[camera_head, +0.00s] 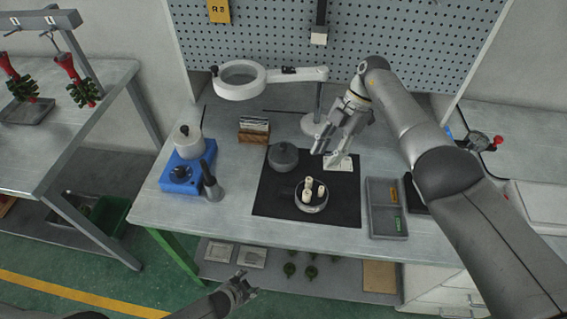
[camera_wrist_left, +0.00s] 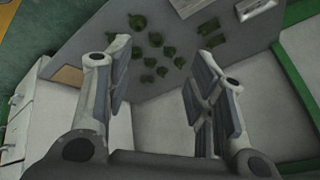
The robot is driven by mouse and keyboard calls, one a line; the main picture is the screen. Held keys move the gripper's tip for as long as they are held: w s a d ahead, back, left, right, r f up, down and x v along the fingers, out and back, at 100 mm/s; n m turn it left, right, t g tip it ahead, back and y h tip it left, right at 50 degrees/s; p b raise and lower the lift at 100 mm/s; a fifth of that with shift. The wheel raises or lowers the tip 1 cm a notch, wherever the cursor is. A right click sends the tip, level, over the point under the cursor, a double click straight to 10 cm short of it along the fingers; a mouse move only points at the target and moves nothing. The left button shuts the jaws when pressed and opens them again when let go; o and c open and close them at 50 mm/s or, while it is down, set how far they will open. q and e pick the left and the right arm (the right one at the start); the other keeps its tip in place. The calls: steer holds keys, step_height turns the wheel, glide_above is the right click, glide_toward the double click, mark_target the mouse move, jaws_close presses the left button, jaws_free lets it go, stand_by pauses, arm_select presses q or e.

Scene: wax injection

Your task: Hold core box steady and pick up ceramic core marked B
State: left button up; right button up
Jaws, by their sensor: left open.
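My right gripper (camera_head: 328,148) is above the back of the mat, behind and above the dish. Its fingers look apart, with nothing seen between them. My left gripper (camera_head: 243,287) is low in front of the table, away from the dish. The left wrist view also shows it (camera_wrist_left: 160,95), its fingers wide apart and empty.
A compartment tray (camera_head: 387,222) is to the right. A blue heater unit (camera_head: 182,176) is at left. A magnifier lamp (camera_head: 240,92) hangs at the back. The lower shelf (camera_head: 340,283) holds green parts.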

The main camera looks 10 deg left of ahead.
arm_select(q)
steer(key=w+d+r+m+t+h, duration=0.1)
steer(key=w+d+r+m+h, duration=0.2)
steer(key=w+d+r+m, duration=0.45)
steer(key=s+d+r+g+h, duration=0.1)
steer(key=s+d+r+h, duration=0.2)
steer(key=d+r, duration=0.45)
steer(key=s+d+r+h, duration=0.3)
steer(key=d+r, duration=0.1)
steer(key=d, duration=0.7)
steer(key=s+d+r+m+g+h, duration=0.25)
steer(key=d+r+m+g, duration=0.2)
steer(key=r, duration=0.25)
steer(key=s+d+r+m+g+h, duration=0.25)
steer(key=s+d+r+m, duration=0.2)
steer(key=r, duration=0.35)
steer(key=s+d+r+m+g+h, duration=0.1)
steer(key=s+d+r+m+g, duration=0.3)
steer(key=r, duration=0.3)
steer(key=m+t+y, duration=0.5)
steer(key=m+y, duration=1.2)
steer(key=m, duration=0.7)
glide_above(283, 189)
steer(key=shift+f+m, duration=0.25)
steer(key=shift+f, duration=0.1)
step_height(283, 189, down, 10)
steer(key=shift+r, duration=0.1)
